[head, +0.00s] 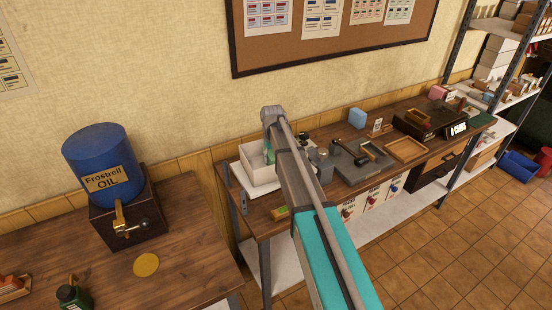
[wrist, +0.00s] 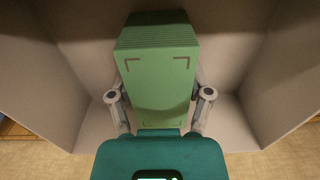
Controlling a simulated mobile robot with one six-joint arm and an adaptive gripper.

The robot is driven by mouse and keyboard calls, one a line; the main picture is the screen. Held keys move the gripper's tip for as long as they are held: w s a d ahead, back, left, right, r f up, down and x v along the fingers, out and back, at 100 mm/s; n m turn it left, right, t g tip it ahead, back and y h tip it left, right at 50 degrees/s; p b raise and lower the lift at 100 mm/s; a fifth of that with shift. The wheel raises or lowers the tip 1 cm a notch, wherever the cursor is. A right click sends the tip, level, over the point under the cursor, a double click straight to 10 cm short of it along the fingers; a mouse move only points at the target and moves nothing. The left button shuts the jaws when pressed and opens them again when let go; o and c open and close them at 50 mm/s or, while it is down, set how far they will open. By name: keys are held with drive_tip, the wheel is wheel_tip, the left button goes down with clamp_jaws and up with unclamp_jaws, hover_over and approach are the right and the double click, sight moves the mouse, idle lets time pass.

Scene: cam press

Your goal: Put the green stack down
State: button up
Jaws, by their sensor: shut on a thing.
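The green stack (wrist: 156,40) is a block of many thin green layers with dark corner marks on its front face. My gripper (wrist: 158,97) is shut on it, with one finger on each side. In the wrist view, pale walls stand to the left, right and behind the stack. In the head view, my arm reaches over the bench to a white open box (head: 262,178) at its left end. A bit of green shows at that box, beside my arm. My arm hides much of the box and gripper. I cannot tell whether the stack touches the box floor.
The wooden bench (head: 333,178) carries a dark grey press-like device (head: 357,160), a wooden tray (head: 405,149) and a blue block (head: 357,118). A small yellow-green item (head: 280,213) lies near the front edge. A blue oil drum (head: 100,160) stands on the left table.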

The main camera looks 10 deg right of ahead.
drive_tip(key=shift+f, duration=0.1)
drive_tip(key=o, duration=1.3)
wheel_tip(320, 180, up, 12)
drive_tip(key=p, duration=1.2)
drive_tip(key=s+m, duration=0.1)
drive_tip(key=s, duration=0.9)
drive_tip(key=s+d, duration=0.1)
drive_tip(key=s, duration=0.8)
drive_tip(key=s+m, duration=0.1)
drive_tip(key=s, duration=0.9)
drive_tip(key=shift+s+d+m, duration=0.25)
drive_tip(key=shift+s+m, duration=0.05)
